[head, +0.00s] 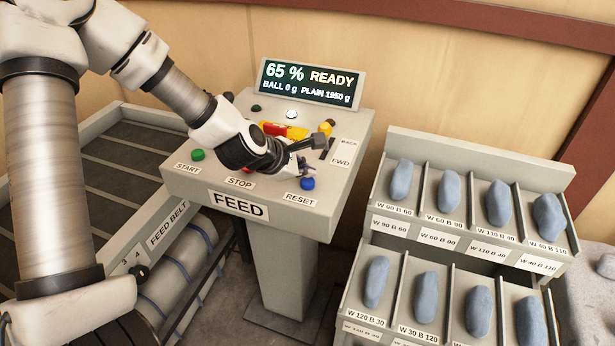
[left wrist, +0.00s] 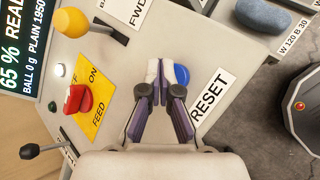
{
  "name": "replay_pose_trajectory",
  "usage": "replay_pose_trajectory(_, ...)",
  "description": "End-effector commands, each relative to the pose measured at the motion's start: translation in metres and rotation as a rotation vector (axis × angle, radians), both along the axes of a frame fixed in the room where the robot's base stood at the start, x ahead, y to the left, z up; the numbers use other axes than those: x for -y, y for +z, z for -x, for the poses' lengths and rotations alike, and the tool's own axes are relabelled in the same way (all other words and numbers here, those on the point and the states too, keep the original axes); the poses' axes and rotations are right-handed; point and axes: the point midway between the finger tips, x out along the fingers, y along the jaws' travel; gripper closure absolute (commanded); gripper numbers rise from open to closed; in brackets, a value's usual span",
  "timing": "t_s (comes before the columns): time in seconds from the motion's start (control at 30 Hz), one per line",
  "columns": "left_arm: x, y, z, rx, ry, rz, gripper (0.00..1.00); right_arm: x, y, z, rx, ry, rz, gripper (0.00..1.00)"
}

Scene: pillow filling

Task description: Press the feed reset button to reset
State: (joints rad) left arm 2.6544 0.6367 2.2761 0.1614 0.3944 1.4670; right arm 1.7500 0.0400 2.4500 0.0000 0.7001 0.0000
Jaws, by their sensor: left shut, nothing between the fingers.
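The blue reset button (head: 307,183) sits at the front right of the FEED console, above the RESET label (head: 300,198). In the left wrist view the blue button (left wrist: 182,74) shows just right of the fingertips, partly hidden by a finger. My left gripper (head: 307,172) is shut and empty, its tips close behind the button in the head view. In the left wrist view the fingertips (left wrist: 163,68) come together beside the button; I cannot tell whether they touch it. The display (head: 310,82) reads 65 % READY, BALL 0 g, PLAIN 1950 g. My right gripper is out of view.
A green START button (head: 197,155) is at the console's left; the red STOP button is mostly hidden by my gripper. A red FEED switch (left wrist: 76,98) and a yellow-knobbed lever (left wrist: 75,22) stand nearby. A rack (head: 480,152) of blue-grey pillows stands right.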

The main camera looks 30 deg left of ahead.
Motion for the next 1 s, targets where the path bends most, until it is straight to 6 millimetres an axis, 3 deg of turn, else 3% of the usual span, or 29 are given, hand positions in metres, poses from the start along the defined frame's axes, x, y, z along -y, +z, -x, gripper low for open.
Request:
replay_pose_trajectory(0.33, 0.0, 0.003, 0.0, 0.0, 0.001, 0.001, 1.0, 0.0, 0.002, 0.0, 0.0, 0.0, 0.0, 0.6)
replay_pose_trajectory(0.8, 0.0, 0.05, 0.0, 0.0, 0.0, 0.001, 1.0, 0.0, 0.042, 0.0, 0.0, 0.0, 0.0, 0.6)
replay_pose_trajectory(1.0, 0.0, 0.051, 0.0, 0.0, 0.001, 0.001, 1.0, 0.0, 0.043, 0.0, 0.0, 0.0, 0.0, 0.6)
